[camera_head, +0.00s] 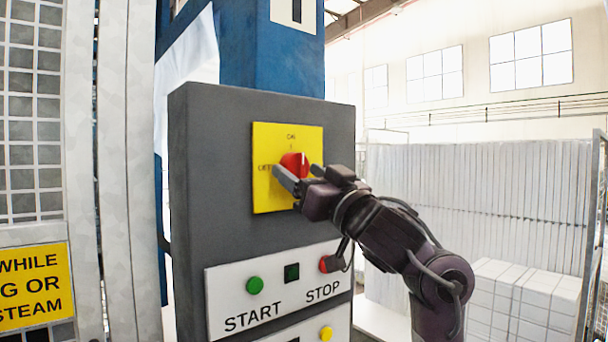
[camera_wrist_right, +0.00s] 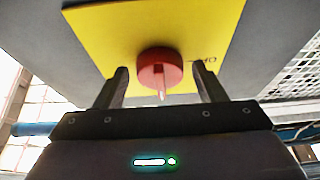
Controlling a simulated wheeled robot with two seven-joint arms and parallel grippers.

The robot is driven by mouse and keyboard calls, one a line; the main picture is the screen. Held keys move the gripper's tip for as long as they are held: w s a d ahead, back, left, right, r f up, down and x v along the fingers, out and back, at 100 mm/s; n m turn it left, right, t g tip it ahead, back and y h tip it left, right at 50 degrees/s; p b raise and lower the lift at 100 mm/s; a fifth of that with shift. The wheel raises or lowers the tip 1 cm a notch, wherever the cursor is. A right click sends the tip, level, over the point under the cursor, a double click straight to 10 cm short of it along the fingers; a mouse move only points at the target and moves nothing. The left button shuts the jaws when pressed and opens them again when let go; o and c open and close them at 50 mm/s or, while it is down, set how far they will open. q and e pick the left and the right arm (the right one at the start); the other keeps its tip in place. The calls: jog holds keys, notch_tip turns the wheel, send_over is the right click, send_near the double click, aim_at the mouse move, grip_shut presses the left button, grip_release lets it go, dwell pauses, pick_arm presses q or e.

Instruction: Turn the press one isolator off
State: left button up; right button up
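The isolator is a red round knob (camera_head: 296,161) on a yellow plate (camera_head: 264,142) marked ON at the top and OFF at the left. In the right wrist view the knob (camera_wrist_right: 160,66) carries a pale mark that points down the picture, while the partly visible OFF lettering lies to its right. My right gripper (camera_head: 294,171) is at the knob's front. Its two fingers (camera_wrist_right: 162,85) are spread, one on each side of the knob, with visible gaps, so it is open and not gripping. The fingers hide part of the plate. My left gripper is not in view.
The plate is on a grey control box (camera_head: 218,160) on a blue press column (camera_head: 268,55). Below are a green START button (camera_head: 255,285) and a red STOP button (camera_head: 325,264), close under my right wrist. A mesh guard (camera_head: 35,120) stands left. White foam blocks (camera_head: 525,300) stand right.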

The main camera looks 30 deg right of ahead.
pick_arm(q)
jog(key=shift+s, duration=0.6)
pick_arm(e)
jog(key=c, duration=0.8)
